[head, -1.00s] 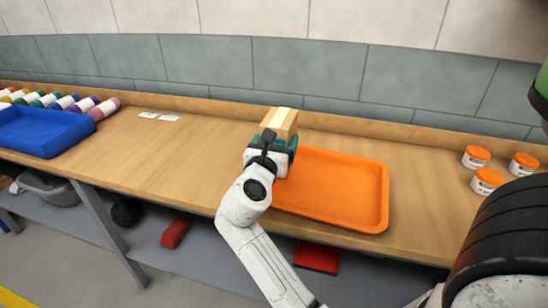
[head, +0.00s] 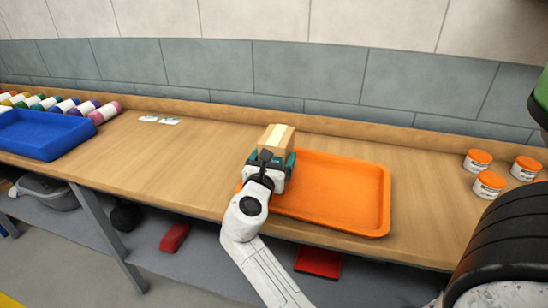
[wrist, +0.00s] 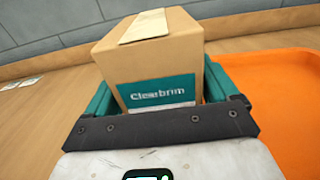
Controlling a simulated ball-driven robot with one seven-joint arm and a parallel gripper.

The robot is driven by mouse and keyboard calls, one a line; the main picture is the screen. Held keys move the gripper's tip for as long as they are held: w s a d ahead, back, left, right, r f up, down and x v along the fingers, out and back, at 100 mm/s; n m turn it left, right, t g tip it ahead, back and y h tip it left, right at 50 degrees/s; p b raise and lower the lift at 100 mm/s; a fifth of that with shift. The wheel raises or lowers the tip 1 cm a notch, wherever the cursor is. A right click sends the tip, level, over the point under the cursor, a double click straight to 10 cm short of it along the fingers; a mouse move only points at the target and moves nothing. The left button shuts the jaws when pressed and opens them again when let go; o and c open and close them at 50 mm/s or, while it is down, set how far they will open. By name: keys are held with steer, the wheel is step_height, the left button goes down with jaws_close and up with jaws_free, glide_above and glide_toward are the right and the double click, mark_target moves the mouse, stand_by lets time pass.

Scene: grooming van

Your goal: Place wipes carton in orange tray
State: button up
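The wipes carton (head: 276,138) is a brown cardboard box with a pale tape strip on top. In the wrist view the carton (wrist: 150,62) shows a teal label reading "Clearbrim". My gripper (head: 272,163) has its teal fingers on both sides of the carton and appears shut on it; it also shows in the wrist view (wrist: 160,95). The orange tray (head: 345,205) lies empty on the bench. The carton and gripper are at the tray's left end, overlapping its left edge in the head view. I cannot tell how high the carton is above the bench.
A blue tray (head: 42,148) with several coloured bottles (head: 62,105) behind it is at the left. Two small white cards (head: 160,119) lie on the wooden bench (head: 170,165). A low ledge and wall run behind.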

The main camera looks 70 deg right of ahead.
steer(key=shift+o, duration=0.9)
steer(key=s+a, duration=0.1)
steer(key=a, duration=1.1)
steer(key=shift+r, duration=0.2)
steer(key=shift+a, duration=0.15)
